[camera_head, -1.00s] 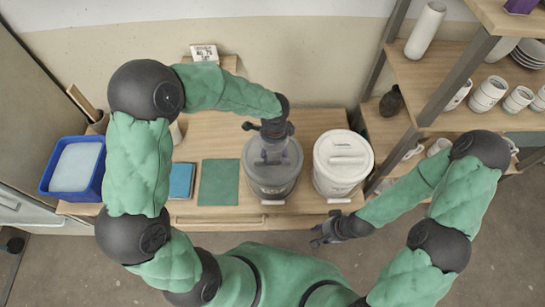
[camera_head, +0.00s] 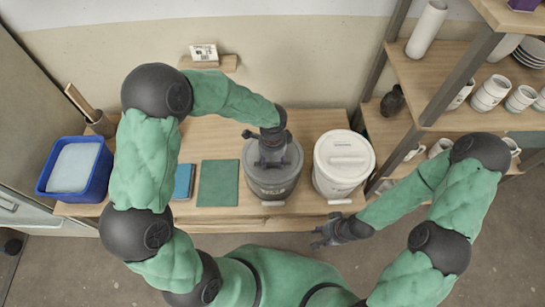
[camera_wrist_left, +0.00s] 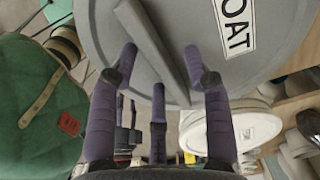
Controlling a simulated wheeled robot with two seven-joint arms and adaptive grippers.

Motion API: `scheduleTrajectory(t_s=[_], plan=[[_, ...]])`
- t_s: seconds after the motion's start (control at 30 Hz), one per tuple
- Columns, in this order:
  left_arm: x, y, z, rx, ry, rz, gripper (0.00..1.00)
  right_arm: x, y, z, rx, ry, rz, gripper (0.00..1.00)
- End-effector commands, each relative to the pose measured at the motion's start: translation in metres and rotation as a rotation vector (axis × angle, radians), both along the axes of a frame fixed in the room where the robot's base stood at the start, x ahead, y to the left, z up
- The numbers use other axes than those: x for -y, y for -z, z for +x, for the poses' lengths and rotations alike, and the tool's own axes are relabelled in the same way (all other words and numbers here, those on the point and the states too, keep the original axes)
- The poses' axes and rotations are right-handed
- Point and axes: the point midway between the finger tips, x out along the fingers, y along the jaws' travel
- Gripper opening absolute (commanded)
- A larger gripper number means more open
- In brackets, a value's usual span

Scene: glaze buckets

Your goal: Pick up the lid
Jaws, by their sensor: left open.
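The grey lid (camera_head: 288,158) sits on the grey bucket (camera_head: 273,190) on the bench. My left gripper (camera_head: 270,160) is over the lid and hides much of it. In the left wrist view the lid (camera_wrist_left: 215,40) fills the upper part, with a raised bar handle (camera_wrist_left: 150,40) and a label partly reading "OAT". The fingers of my left gripper (camera_wrist_left: 160,70) are spread apart around the handle and nothing is held; whether they touch it I cannot tell. My right gripper (camera_head: 326,236) hangs in front of the bench, empty, with its fingers apart.
A white lidded bucket (camera_head: 342,182) stands close to the right of the grey one. A green mat (camera_head: 218,183), a blue book (camera_head: 183,181) and a blue tub (camera_head: 98,179) are to the left. A shelf unit (camera_head: 440,75) with crockery rises at the right.

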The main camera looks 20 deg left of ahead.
Motion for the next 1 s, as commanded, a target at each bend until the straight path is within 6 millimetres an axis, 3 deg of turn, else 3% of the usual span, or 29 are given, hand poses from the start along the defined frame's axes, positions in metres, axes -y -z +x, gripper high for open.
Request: scheduleTrajectory(t_s=[0.37, 0.53, 0.57, 1.0], plan=[[0.0, 0.0017, 0.0, 0.0, 0.0, 0.0, 0.49, 0.0, 0.0009, 0.0, 0.0, 0.0, 0.0, 0.4], [0.0, 0.0017, 0.0, 0.0, 0.0, 0.0, 0.04, 0.0, 0.0009, 0.0, 0.0, 0.0, 0.0, 0.4], [0.0, 0.0016, 0.0, 0.0, 0.0, 0.0, 0.0, 0.0, 0.0009, 0.0, 0.0, 0.0, 0.0, 0.4], [0.0, -0.0002, 0.0003, 0.001, 0.0, 0.0, 0.0, 0.0, -0.0001, 0.0, 0.0, 0.0, 0.0, 0.4]])
